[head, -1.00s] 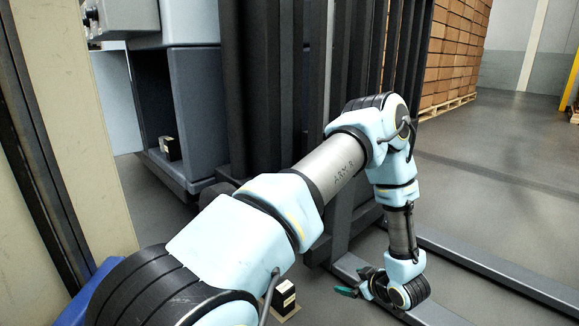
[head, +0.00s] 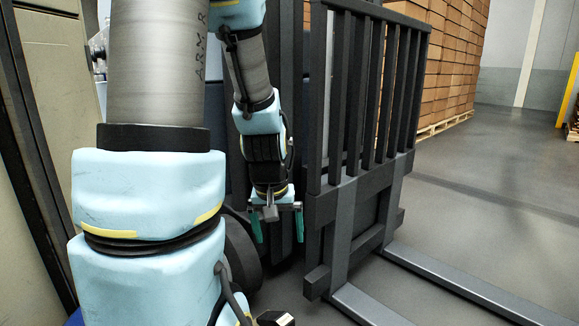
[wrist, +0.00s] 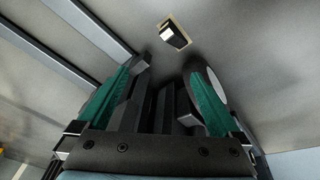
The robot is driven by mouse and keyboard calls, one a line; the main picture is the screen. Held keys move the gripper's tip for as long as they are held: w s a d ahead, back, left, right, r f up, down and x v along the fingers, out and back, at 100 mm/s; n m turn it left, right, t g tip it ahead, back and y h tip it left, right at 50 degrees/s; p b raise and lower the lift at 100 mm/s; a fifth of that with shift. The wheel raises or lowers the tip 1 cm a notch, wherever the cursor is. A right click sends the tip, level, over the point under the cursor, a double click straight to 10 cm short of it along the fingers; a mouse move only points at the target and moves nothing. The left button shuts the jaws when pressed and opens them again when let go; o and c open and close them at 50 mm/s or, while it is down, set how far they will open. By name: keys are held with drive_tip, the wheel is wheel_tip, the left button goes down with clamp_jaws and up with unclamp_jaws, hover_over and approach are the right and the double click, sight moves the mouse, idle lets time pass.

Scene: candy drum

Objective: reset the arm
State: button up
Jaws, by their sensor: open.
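My arm stands up on the left of the head view and bends over, with its forearm hanging down in front of the forklift. My gripper (head: 279,230) points down beside the left edge of the forklift's carriage. Its two green fingers are apart with nothing between them. They also show in the wrist view (wrist: 168,75), spread and empty. A small dark box with a pale label (wrist: 173,36) sits on a tan patch on the floor beyond the fingertips. In the head view only the top of this box (head: 275,318) shows at the bottom edge.
The forklift's dark grey carriage (head: 345,190) stands close to the right of my gripper. Its forks (head: 480,287) run low over the floor to the right. Stacked cartons (head: 450,70) stand on a pallet behind. A cream panel (head: 45,90) is at the left. Floor at right is clear.

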drive_tip(key=s+a+r+g, duration=0.1)
drive_tip(key=s+a+r, duration=0.2)
drive_tip(key=s+a, duration=0.15)
wheel_tip(320, 180, up, 38)
drive_tip(key=p, duration=3.8)
drive_tip(key=shift+f+m+y+p, duration=0.25)
drive_tip(key=shift+m+y+p, duration=0.05)
drive_tip(key=shift+y, duration=0.1)
